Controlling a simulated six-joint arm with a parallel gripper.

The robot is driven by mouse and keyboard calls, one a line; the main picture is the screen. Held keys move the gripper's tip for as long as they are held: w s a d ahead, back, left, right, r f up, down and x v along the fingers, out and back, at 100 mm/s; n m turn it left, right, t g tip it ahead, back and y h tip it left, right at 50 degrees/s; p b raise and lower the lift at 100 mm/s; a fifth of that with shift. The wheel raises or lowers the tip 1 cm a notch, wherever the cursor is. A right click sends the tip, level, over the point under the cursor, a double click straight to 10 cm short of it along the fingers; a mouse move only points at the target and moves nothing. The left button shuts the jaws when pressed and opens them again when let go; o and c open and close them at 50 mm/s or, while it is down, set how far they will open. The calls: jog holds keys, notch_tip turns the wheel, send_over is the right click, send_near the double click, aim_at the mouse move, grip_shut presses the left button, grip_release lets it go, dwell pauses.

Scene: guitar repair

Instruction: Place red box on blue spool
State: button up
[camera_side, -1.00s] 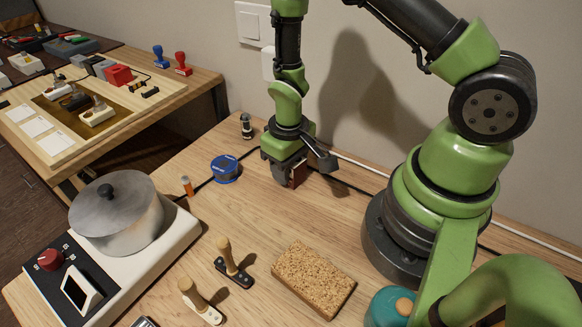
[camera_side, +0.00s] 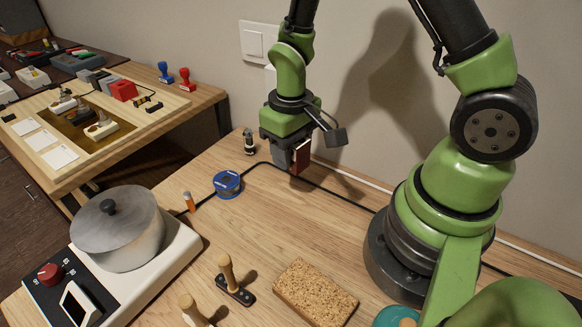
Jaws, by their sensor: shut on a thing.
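My gripper (camera_side: 291,160) is shut on a dark red box (camera_side: 301,160) and holds it above the table, near the wall. The box is partly hidden by the fingers. The blue spool (camera_side: 227,184) lies flat on the table, to the left of my gripper and a little nearer the camera. The box and the spool are apart.
A small dark bottle-like thing (camera_side: 249,142) stands behind the spool, and an orange-topped stick (camera_side: 189,202) stands to its left. A black cable (camera_side: 325,188) runs past the spool. A pot (camera_side: 118,228) sits on a hot plate at left. A cork block (camera_side: 315,292) lies in front.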

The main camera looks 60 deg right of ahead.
jog(key=shift+w+r, duration=0.1)
jog(key=shift+r, duration=0.5)
jog(key=shift+w+a+r, duration=0.1)
jog(key=shift+w+r, duration=0.15)
notch_tip(320, 180, up, 3)
jog(key=n, duration=0.2)
send_over(224, 179)
notch_tip(224, 179, down, 10)
jog(key=shift+r, duration=0.2)
jog(key=shift+f, duration=0.1)
jog(key=o, duration=1)
